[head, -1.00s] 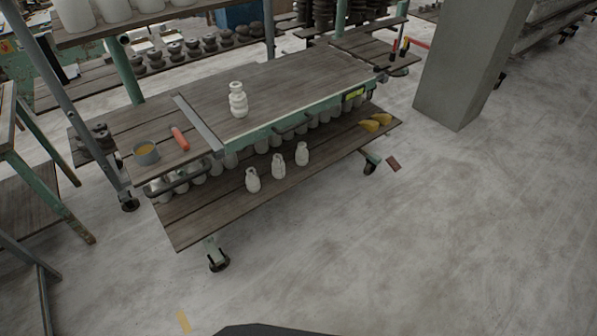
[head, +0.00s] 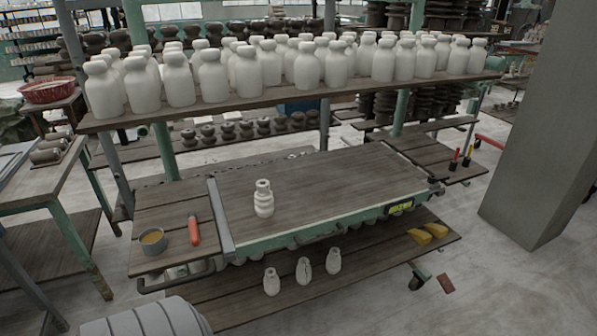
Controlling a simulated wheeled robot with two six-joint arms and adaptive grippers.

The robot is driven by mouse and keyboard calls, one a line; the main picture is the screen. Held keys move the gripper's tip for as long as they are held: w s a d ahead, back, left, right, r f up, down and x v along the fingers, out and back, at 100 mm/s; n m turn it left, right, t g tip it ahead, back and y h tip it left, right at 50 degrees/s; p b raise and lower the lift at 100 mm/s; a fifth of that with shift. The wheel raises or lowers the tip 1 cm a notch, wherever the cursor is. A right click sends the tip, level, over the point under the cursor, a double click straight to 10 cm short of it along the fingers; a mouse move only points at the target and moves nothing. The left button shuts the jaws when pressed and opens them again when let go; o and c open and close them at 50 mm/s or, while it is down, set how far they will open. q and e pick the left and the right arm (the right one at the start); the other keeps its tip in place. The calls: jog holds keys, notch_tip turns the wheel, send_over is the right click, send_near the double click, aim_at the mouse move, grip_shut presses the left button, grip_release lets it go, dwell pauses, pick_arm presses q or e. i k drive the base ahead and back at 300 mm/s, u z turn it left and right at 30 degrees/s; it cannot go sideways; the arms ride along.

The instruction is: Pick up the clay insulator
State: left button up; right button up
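A white ribbed clay insulator (head: 263,199) stands upright on the wooden top of the green-framed cart (head: 345,180), near its front edge. Nothing touches it. Three similar white pieces, such as the middle one (head: 304,269), stand on the cart's lower shelf. Neither of my grippers shows in the head view.
A grey cup (head: 152,241) and an orange-handled tool (head: 194,230) lie on the cart's left end. A shelf (head: 290,92) crowded with white bottle-shaped pieces spans above and behind the cart. A grey pillar (head: 535,130) stands right.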

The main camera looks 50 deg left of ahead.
aim_at(271, 282)
jog(key=u, duration=0.45)
jog(key=i, duration=0.9)
jog(key=u, duration=0.75)
